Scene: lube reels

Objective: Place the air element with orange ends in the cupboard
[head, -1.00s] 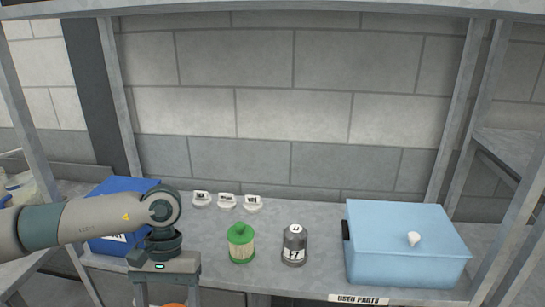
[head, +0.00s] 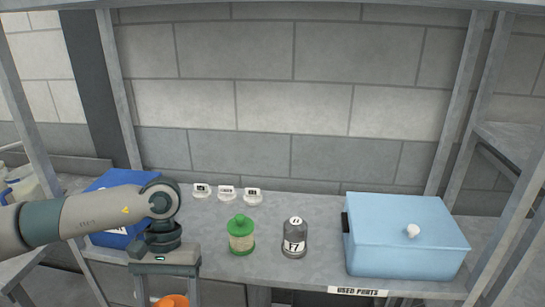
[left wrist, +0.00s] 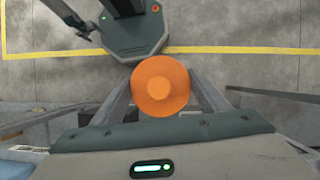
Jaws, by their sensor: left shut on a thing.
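The air element with orange ends shows as a round orange end cap in the left wrist view (left wrist: 161,86), between the fingers of my left gripper. In the head view, only the top of its orange end (head: 172,300) shows at the bottom edge. My left gripper (head: 168,290) is shut on it and holds it in front of the shelf's front edge. The rest of the element is hidden or out of frame. No cupboard can be made out for certain.
A green-ended element (head: 241,235) and a grey canister (head: 294,238) stand on the metal shelf (head: 270,268). A light blue lidded box (head: 405,240) is at right, above a "USED PARTS" label. A blue bin (head: 105,190) is behind my left arm. Several small white tags stand behind.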

